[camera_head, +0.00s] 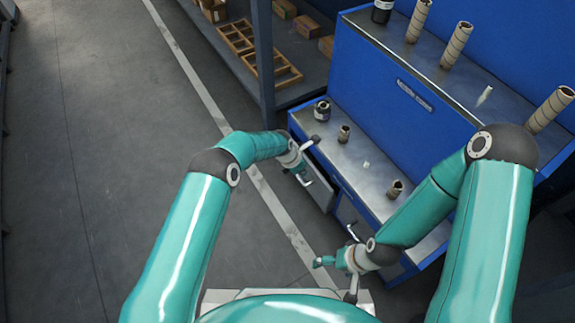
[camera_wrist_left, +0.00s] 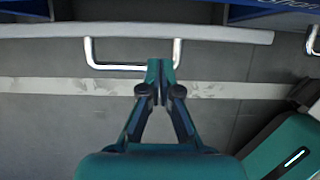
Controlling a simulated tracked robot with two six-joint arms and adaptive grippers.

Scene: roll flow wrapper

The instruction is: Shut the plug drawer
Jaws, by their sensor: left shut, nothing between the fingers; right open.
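The plug drawer (camera_head: 319,187) stands out from the left end of the blue workbench, so it is open. In the left wrist view its grey front panel (camera_wrist_left: 215,33) runs across the top, with a U-shaped metal handle (camera_wrist_left: 120,68) on it. My left gripper (camera_head: 303,171) is at the drawer front. Its shut, empty teal fingers (camera_wrist_left: 160,68) overlap the right part of the handle in the wrist view; I cannot tell whether they touch. My right gripper (camera_head: 335,277) is open and empty, low in front of the bench. The drawer's contents are not clear.
The blue workbench (camera_head: 368,142) carries cardboard tubes (camera_head: 457,45) and a dark jar (camera_head: 322,110). Another handle (camera_wrist_left: 312,40) shows at the right edge of the wrist view. A shelf with a wooden divided tray (camera_head: 240,38) stands behind. The floor at left is clear.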

